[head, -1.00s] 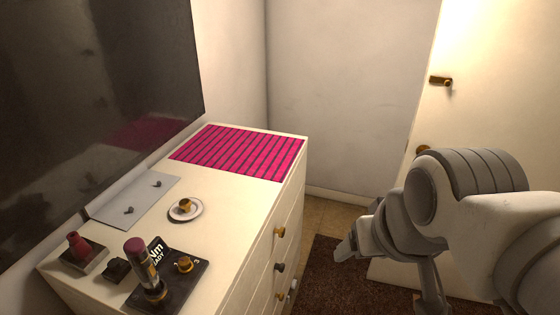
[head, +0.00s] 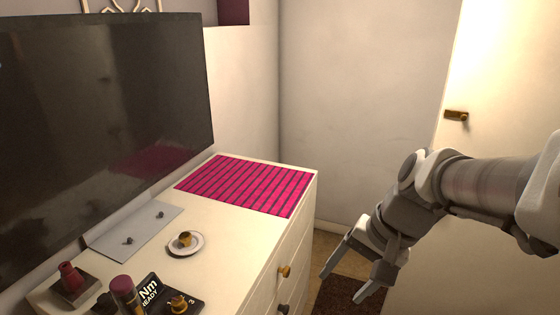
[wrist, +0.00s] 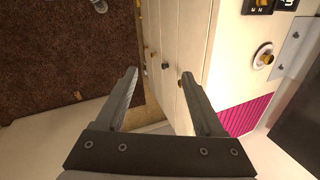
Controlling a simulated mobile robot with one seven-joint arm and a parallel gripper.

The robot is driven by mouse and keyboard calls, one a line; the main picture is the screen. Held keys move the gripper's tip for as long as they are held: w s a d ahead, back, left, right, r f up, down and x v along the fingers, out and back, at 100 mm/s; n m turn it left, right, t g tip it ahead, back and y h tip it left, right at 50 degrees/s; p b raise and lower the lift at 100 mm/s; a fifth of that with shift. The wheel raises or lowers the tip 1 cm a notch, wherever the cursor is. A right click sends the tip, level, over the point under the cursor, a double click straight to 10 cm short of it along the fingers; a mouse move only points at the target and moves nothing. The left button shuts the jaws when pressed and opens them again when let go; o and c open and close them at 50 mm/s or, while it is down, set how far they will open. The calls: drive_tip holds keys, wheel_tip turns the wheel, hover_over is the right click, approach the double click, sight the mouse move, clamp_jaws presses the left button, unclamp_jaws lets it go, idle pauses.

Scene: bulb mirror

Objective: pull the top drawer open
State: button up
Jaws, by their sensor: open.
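The white dresser (head: 232,232) has a front of stacked drawers facing right. Its top drawer (head: 299,241) looks shut, with a brass knob (head: 285,271) on it. A darker knob (head: 283,308) sits on the drawer below. My gripper (head: 341,287) is open and empty, to the right of the drawer fronts and apart from the brass knob. In the wrist view, my gripper (wrist: 159,73) points along the drawer fronts, and the dark knob (wrist: 165,65) shows between the fingers. The right finger's tip partly covers the area around the brass knob.
A large dark mirror (head: 110,130) stands behind. A door (head: 500,170) is at right.

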drive_tip(key=w+d+f+m+y+b, duration=0.1)
drive_tip(key=w+d+f+m+y, duration=0.1)
drive_tip(key=w+f+m+y, duration=0.5)
drive_tip(key=m+t+y+b, duration=0.15)
drive_tip(key=m+t, duration=0.25)
drive_tip(key=m, duration=0.6)
approach(289, 271)
drive_tip(key=shift+y, duration=0.25)
drive_tip(key=b+x, duration=0.1)
drive_tip(key=x, duration=0.8)
drive_tip(key=shift+w+f, duration=0.1)
drive_tip(key=shift+f, duration=0.1)
clamp_jaws()
drive_tip(key=shift+g, duration=0.3)
